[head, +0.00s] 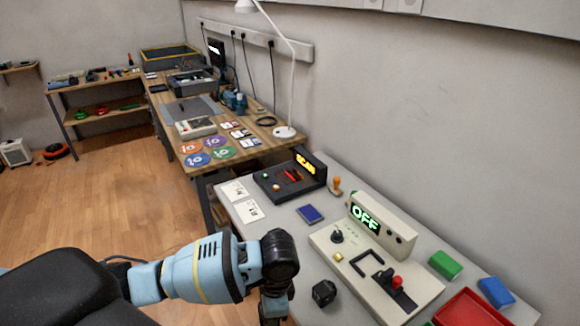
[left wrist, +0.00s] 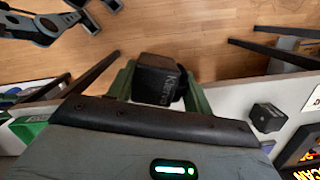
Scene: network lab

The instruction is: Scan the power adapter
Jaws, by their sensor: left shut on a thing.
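In the left wrist view my left gripper (left wrist: 160,92) has its two green fingers closed on a black block with grey lettering, which I take to be the power adapter (left wrist: 157,76). It is held near the table's edge, with the floor behind it. In the head view my left wrist hangs at the table's near edge; its fingers and the held block are hidden. The scanner, a dark device with an orange lit "SCAN" sign (head: 305,163), stands farther along the table; part shows at the wrist view's lower right (left wrist: 312,160).
A black cube (head: 323,292) stands on the grey table, also in the wrist view (left wrist: 267,117). Behind it is a beige panel (head: 345,262) with a green "OFF" display. A blue pad (head: 310,214), green block (head: 444,265), blue block (head: 496,292) and red tray (head: 470,312) are nearby.

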